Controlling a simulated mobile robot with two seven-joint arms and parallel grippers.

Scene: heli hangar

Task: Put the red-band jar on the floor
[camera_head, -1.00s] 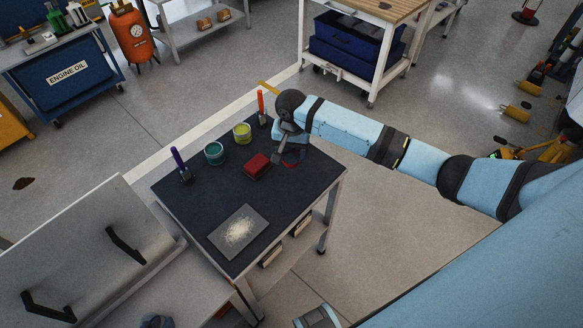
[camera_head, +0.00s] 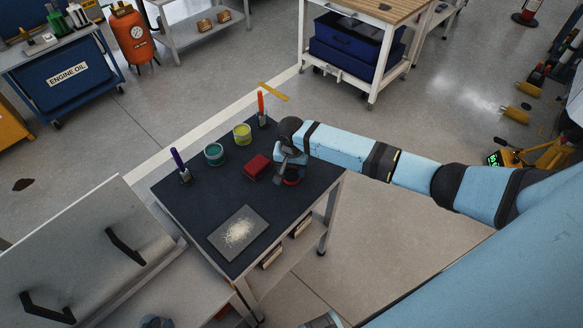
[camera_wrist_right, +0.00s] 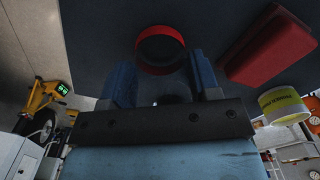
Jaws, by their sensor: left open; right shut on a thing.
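The red-band jar (camera_head: 292,182) is at the right edge of the dark-topped table (camera_head: 200,213), partly hidden by my right gripper (camera_head: 288,167). In the right wrist view the jar (camera_wrist_right: 160,48) shows a red band around a dark face, between the blue fingers of the right gripper (camera_wrist_right: 163,75). The right gripper is shut on it. I cannot tell whether the jar touches the tabletop. My left gripper (camera_head: 155,322) shows only as a grey piece at the bottom edge, mostly cut off. The grey floor (camera_head: 375,225) lies to the right of the table.
On the table are a red box (camera_head: 257,166), a teal tin (camera_head: 215,153), a yellow tin (camera_head: 242,134), a purple-handled brush (camera_head: 179,163), an orange-handled brush (camera_head: 262,108) and a grey plate with pale powder (camera_head: 240,231). Floor right of the table looks clear.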

